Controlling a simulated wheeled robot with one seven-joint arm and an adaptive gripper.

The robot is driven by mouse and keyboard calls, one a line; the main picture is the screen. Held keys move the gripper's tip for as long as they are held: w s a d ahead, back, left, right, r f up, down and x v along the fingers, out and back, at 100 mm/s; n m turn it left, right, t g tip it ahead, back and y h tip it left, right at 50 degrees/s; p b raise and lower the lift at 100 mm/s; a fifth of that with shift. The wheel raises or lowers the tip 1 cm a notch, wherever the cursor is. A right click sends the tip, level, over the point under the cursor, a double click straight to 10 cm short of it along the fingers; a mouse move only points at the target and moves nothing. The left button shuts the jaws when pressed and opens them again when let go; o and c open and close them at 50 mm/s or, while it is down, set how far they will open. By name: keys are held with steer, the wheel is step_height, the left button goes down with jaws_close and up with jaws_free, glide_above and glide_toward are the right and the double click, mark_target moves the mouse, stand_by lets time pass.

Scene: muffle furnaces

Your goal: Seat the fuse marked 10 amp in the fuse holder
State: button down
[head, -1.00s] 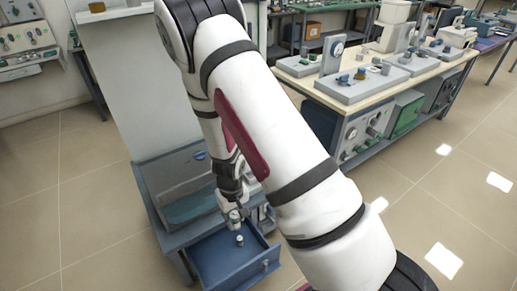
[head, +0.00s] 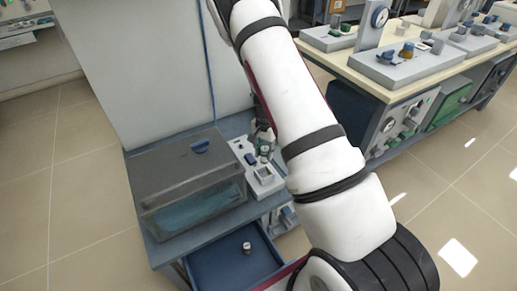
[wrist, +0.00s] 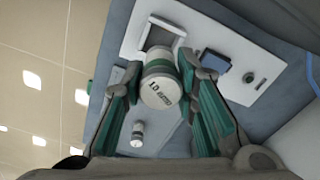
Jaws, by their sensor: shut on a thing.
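The fuse's white end faces the wrist camera and carries a mark that looks like 10, turned in the picture; the smaller print is not legible. In the head view the fuse (head: 264,152) hangs at my gripper (head: 263,137) over the pale panel. The fuse holder, a white square frame (wrist: 182,31), is on that panel just beyond the fuse in the wrist view. The fuse partly covers the near side of it, and whether they touch cannot be told.
The panel (head: 268,185) also bears a blue switch (wrist: 213,61) and a small dark round fitting (wrist: 248,77). A grey box with a glassy front (head: 165,170) stands left of it. Below, a blue open drawer (head: 215,272) holds another fuse (head: 247,247).

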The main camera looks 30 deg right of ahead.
mark_target(264, 167)
steer(key=shift+w+d, duration=0.15)
steer(key=shift+f+b, duration=2.9)
steer(key=shift+f, duration=1.8)
steer(key=c, duration=1.2)
jaws_free()
steer(key=shift+r, duration=0.1)
step_height(264, 167, up, 12)
steer(key=shift+f, duration=0.15)
